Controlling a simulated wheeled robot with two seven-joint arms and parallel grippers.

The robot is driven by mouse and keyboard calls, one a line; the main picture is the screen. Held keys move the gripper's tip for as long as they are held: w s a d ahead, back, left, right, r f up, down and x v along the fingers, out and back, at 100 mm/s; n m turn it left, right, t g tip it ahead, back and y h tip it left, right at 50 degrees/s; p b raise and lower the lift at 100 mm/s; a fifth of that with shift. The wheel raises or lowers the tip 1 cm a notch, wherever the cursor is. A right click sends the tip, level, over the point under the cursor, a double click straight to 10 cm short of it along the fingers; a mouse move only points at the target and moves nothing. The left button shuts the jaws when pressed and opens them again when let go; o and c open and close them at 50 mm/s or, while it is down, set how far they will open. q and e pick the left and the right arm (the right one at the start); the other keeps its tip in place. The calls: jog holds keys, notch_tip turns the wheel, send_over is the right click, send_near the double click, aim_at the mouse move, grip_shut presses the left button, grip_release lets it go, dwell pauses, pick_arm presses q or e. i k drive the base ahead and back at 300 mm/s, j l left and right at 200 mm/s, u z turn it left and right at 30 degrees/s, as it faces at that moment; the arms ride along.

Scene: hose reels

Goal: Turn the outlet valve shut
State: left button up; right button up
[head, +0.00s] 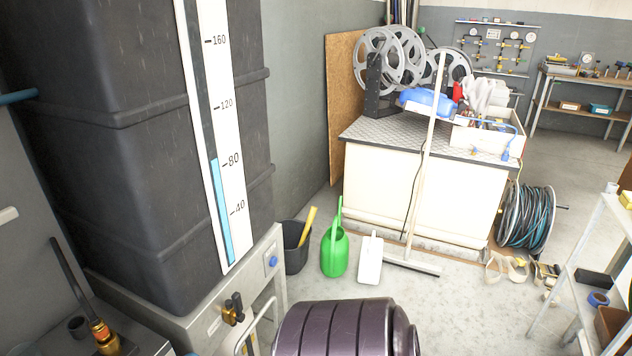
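A large black tank (140,150) stands at the left. Its white level gauge (232,150) shows a blue column up to about 80. A small brass valve (230,314) with a dark handle sits on the front of the tank's grey stand. Another brass fitting (107,341) with an orange-red band and a long dark lever is at the lower left, cut by the bottom edge. I cannot tell which of the two is the outlet valve, or whether either is open or shut. Neither of my grippers is in view.
A dark purple ribbed drum-like thing (335,330) is at bottom centre. A dark bucket (296,248), green watering can (334,255) and white container (369,260) stand on the floor. A workbench (395,190) with reels is behind. Grey floor lies clear right of centre.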

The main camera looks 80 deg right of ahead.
aim_at(236, 298)
jog(key=z, duration=1.9)
